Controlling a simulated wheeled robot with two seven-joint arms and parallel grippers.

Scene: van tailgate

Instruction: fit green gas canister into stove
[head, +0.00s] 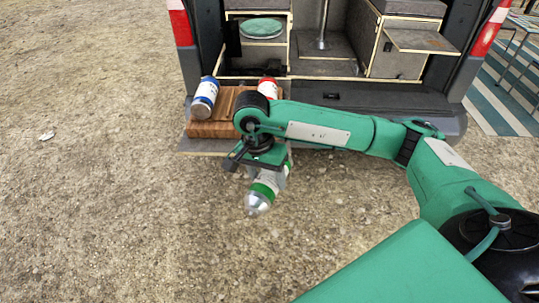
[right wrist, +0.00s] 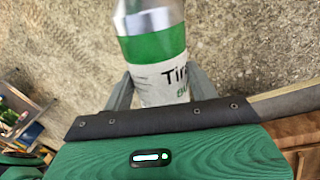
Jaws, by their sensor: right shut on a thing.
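The green gas canister (head: 264,188), white with a green band and a silver end, is in my right gripper (head: 270,172). It hangs tilted over the gravel in front of the van's tailgate, silver end pointing down and toward me. In the right wrist view the canister (right wrist: 158,50) sits between the two grey fingers of the right gripper (right wrist: 162,88), which close on its sides. Part of its label is readable. I cannot make out a stove in either view; my right arm hides part of the tailgate. My left gripper is not in view.
A blue-and-white canister (head: 205,97) and a red-and-white canister (head: 268,87) are on a wooden block (head: 212,128) on the tailgate's left side. Van cabinets (head: 398,50) stand behind. The gravel (head: 100,200) at left is open.

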